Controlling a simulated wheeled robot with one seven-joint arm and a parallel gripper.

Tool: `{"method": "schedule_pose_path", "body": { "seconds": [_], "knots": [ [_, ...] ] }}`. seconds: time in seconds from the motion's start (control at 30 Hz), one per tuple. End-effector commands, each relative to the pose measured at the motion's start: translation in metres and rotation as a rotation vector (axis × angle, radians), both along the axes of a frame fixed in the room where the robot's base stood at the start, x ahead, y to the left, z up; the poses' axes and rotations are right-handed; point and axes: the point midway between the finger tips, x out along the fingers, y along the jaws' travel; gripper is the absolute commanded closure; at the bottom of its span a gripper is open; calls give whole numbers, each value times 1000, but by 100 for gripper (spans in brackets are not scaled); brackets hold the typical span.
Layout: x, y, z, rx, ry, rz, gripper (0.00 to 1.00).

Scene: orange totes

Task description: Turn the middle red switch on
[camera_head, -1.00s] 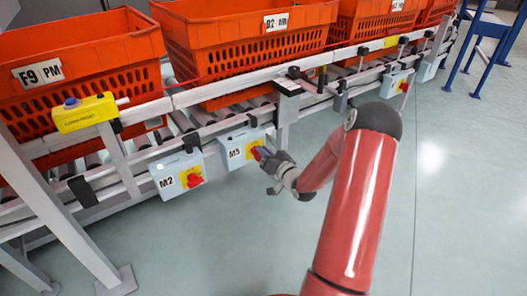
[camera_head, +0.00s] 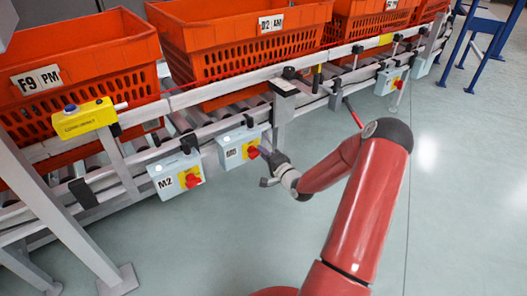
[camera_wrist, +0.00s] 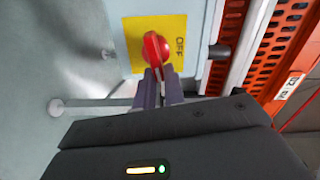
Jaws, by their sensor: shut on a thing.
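The middle red switch (camera_wrist: 156,46) sits on a yellow plate (camera_wrist: 178,35) marked OFF, on the pale blue box (camera_head: 234,150) in the middle, whose label looks like M3. My gripper (camera_wrist: 160,74) is shut on this switch, its two fingers at the knob's lower part in the wrist view. In the head view my gripper (camera_head: 264,153) reaches the box from the right and mostly hides the knob. The left box (camera_head: 166,184), labelled M2, carries its own red switch (camera_head: 192,181). A third box (camera_head: 384,83) with a red switch (camera_head: 397,84) is farther right.
The boxes hang on the grey conveyor frame (camera_head: 280,110). Orange totes (camera_head: 120,60) stand on the rollers above. A yellow control unit (camera_head: 84,119) is at the left. Open floor lies in front. Blue legs (camera_head: 487,55) stand at the far right.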

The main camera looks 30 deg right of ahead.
Motion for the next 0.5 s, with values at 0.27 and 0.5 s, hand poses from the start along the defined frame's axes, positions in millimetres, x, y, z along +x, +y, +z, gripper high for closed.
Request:
{"method": "schedule_pose_path", "body": {
  "seconds": [0.27,0.5],
  "knots": [
    [1,1,-3,142,20,3,100],
    [1,2,-4,193,28,4,100]
  ]
}}
